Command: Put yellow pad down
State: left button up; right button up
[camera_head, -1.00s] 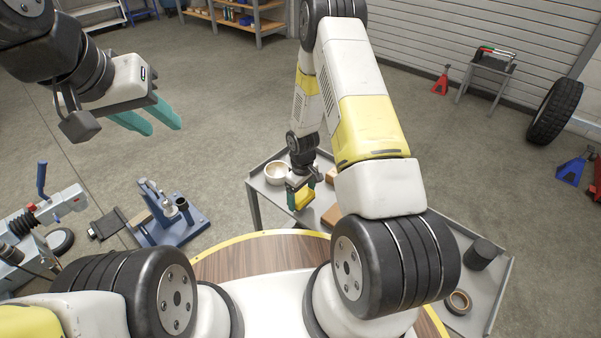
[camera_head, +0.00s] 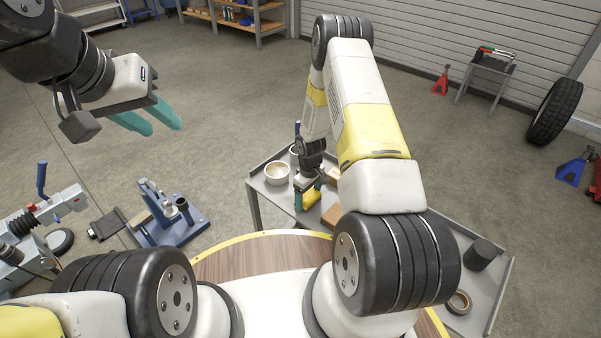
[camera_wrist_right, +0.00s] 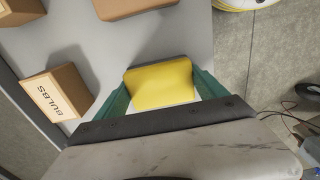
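The yellow pad (camera_wrist_right: 160,85) lies between the two teal fingers of my right gripper (camera_wrist_right: 160,88) in the right wrist view, with the fingertips at its two side edges. In the head view the pad (camera_head: 310,197) shows between the fingers of my right gripper (camera_head: 309,192), over the grey cart (camera_head: 275,205). I cannot tell whether the pad touches the cart top. My left gripper (camera_head: 152,116) is up at the upper left, away from the cart, with its teal fingers apart and nothing between them.
A white bowl (camera_head: 277,174) stands left of my right gripper. A cardboard box marked BULBS (camera_wrist_right: 58,92) and another brown box (camera_wrist_right: 130,5) are near the pad. A black cylinder (camera_head: 480,254) and a tape roll (camera_head: 458,301) are at the cart's right end.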

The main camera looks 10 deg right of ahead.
jog(key=o, duration=0.4)
notch_tip(320, 180, up, 12)
notch_tip(320, 180, up, 11)
jog(key=m+t, duration=0.1)
send_over(309, 196)
jog(key=s+r+m+t, duration=0.2)
jog(key=s+r, duration=0.2)
jog(key=r, duration=1)
jog(key=s+r+m+t, duration=0.1)
jog(key=s+r, duration=0.4)
jog(key=s, duration=0.1)
jog(key=s+a+r+m+t+y, duration=0.1)
jog(key=s+r, duration=0.4)
jog(key=s, duration=0.2)
jog(key=s+a+r+m+t+y, duration=0.1)
jog(key=s+r+m, duration=0.1)
jog(key=s+r, duration=0.3)
jog(key=shift+s+a+r, duration=0.1)
jog(key=shift+s+a, duration=0.15)
jog(key=shift+s, duration=0.75)
